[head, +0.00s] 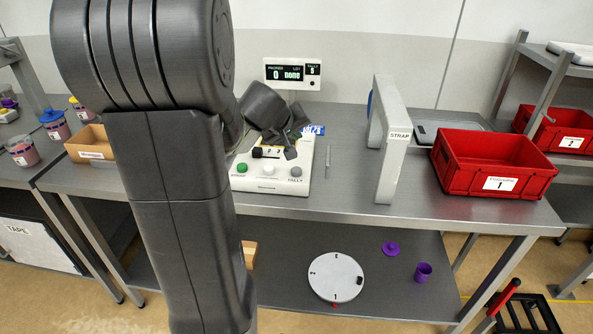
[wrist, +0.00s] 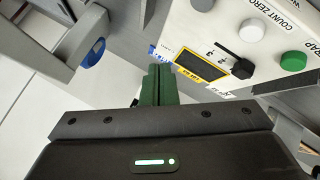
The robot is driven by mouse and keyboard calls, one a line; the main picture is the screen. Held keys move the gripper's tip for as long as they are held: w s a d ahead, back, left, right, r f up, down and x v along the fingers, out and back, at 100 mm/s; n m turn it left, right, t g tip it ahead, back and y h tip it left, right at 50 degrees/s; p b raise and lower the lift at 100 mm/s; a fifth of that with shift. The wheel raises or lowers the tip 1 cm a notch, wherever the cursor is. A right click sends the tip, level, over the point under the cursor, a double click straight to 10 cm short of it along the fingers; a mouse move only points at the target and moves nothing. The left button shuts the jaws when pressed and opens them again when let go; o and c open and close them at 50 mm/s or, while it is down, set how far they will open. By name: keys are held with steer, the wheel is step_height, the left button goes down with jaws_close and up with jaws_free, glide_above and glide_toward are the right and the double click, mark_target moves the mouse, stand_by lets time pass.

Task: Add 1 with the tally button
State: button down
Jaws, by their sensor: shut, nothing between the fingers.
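The white control box (head: 258,186) stands on the bench. Its front row has a green button (head: 241,167), a white button (head: 268,169) and a grey button (head: 295,172) with a label below it that reads TALLY. The wrist view shows the grey button (wrist: 203,4) cut by the top edge, beside the white button (wrist: 252,30) and green button (wrist: 293,61). My gripper (head: 290,147) is over the back right part of the box, behind the grey button. Its fingers (wrist: 158,85) are together and empty, apart from the grey button.
A display (head: 292,74) behind shows PACKED 0, LIST none and a tally digit that looks like 5. A black lever (wrist: 232,64) sits on the box. A grey strap arch (head: 393,150) stands right of it, then a red crate (head: 450,178).

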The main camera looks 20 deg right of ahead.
steer(key=b, duration=0.5)
glide_above(298, 168)
steer(key=s+a, duration=0.1)
steer(key=a, duration=0.1)
steer(key=f, duration=0.7)
steer(key=shift+d, duration=0.25)
steer(key=shift+f+b, duration=0.65)
steer(key=shift+b, duration=0.3)
steer(key=shift+s, duration=0.1)
steer(key=shift+f+b, duration=0.4)
steer(key=shift+b, duration=0.2)
steer(key=shift+f+b, duration=0.85)
steer(key=shift+b, duration=0.1)
stand_by(0.7)
steer(key=shift+r, duration=0.1)
steer(key=shift+r+p, duration=1)
steer(key=shift+r, duration=0.2)
steer(key=shift+r, duration=0.1)
